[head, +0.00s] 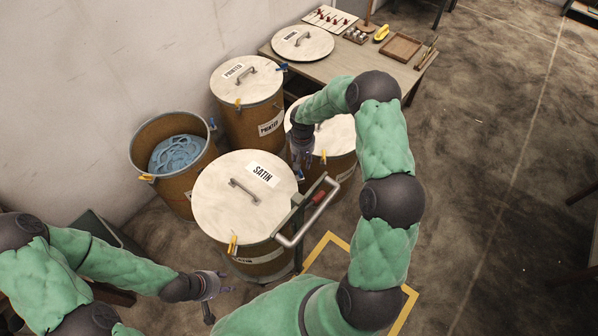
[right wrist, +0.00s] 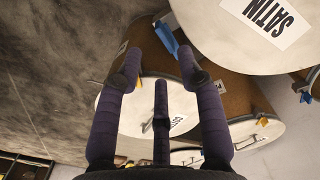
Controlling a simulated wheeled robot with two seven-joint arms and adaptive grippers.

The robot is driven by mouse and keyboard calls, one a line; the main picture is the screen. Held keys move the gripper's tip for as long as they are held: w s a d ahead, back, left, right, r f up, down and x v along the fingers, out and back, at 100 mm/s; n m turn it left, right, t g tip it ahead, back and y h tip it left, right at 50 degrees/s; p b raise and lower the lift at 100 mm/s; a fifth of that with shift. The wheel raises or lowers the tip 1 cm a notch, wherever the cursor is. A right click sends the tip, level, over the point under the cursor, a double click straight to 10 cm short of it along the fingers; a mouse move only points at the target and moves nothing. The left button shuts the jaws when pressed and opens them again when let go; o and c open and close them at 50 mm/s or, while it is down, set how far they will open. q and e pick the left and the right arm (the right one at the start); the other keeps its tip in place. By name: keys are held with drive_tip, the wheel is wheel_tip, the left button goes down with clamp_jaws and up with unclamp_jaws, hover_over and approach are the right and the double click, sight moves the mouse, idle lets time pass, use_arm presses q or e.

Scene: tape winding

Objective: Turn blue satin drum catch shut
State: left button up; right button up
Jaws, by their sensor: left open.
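The satin drum (head: 262,256) is brown with a pale lid (head: 225,208) labelled SATIN, and the lid lies on top. Its blue catch (head: 300,174) is on the rim side facing the right gripper. In the right wrist view the blue catch (right wrist: 167,38) sticks out from the drum wall, ahead of and between the fingertips. My right gripper (head: 303,160) is beside that rim, fingers spread with nothing between them; the fingers also show in the right wrist view (right wrist: 160,70). A yellow catch (head: 233,244) is at the drum's front. My left gripper (head: 216,286) is open and empty, low beside the drum.
An open drum (head: 172,182) holding blue coils stands at left. The printed drum (head: 252,120) and another lidded drum (head: 340,138) stand close behind. A grey handle rail (head: 312,218) is right of the satin drum. A workbench (head: 345,58) is behind; floor at right is clear.

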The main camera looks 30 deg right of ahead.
wheel_tip(320, 180, down, 7)
drive_tip(key=shift+a+f+b, duration=0.1)
drive_tip(key=shift+b, duration=0.6)
clamp_jaws()
